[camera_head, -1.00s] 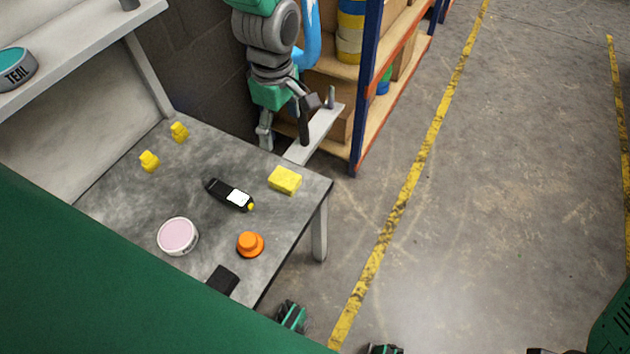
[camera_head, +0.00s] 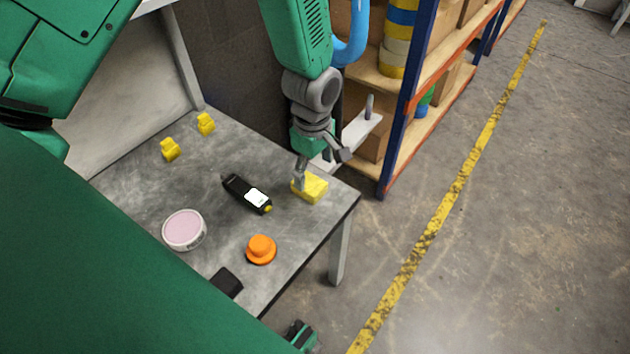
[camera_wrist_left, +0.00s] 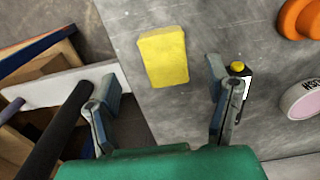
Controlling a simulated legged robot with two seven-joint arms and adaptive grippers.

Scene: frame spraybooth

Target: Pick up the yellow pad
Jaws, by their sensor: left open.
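The yellow pad (camera_head: 313,190) is a small block lying on the grey table near its far right corner. In the left wrist view the pad (camera_wrist_left: 164,57) lies just beyond and between the fingertips, apart from them. My left gripper (camera_head: 318,167) is open and empty above the pad's far edge, and one finger hides part of the pad. Its two spread fingers (camera_wrist_left: 160,95) also show in the left wrist view.
A black device with a white label (camera_head: 247,194) lies left of the pad. An orange knob-like object (camera_head: 261,249), a round pink-topped tin (camera_head: 184,230) and two small yellow pieces (camera_head: 170,149) are on the table (camera_head: 222,164). Loaded shelving (camera_head: 405,110) stands behind.

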